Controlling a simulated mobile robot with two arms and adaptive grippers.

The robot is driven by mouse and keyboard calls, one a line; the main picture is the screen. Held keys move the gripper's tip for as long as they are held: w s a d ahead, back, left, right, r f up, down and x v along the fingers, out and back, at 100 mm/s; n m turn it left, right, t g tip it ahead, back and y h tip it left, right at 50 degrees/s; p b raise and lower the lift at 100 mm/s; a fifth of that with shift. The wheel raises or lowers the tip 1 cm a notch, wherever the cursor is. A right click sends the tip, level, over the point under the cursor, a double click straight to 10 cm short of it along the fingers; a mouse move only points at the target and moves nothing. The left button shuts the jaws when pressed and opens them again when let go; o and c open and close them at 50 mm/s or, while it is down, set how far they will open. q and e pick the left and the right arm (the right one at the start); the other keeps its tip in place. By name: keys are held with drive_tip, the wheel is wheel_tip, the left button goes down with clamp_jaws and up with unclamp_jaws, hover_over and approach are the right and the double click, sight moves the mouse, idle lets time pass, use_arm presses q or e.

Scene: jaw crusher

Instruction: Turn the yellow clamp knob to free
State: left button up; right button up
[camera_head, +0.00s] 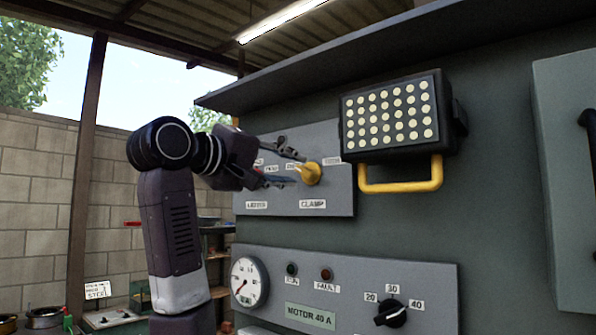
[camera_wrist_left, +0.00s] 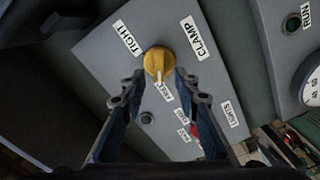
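The yellow clamp knob (camera_head: 311,173) sits on a grey upper panel above the CLAMP label (camera_head: 312,204). In the left wrist view the knob (camera_wrist_left: 155,62) shows a pale pointer mark directed down the picture, toward a small label (camera_wrist_left: 166,92) that seems to read FREE. The TIGHT label (camera_wrist_left: 128,39) is at the knob's upper left there. My left gripper (camera_head: 296,168) is at the knob, its fingers apart. In the wrist view the open fingertips (camera_wrist_left: 159,80) are on either side of the knob; contact cannot be told. My right gripper is out of view.
A lamp (camera_head: 390,115) with a yellow handle (camera_head: 402,185) juts out right of the knob. Below is a second panel (camera_head: 440,285) with a gauge (camera_head: 249,283), RUN and FAULT lights and a black dial (camera_head: 391,313). A LIGHTS label (camera_head: 257,205) is left of CLAMP.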

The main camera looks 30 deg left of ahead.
use_arm(q)
drive_tip(key=s, duration=0.8)
drive_tip(key=shift+s+a, duration=0.25)
drive_tip(key=shift+a, duration=0.1)
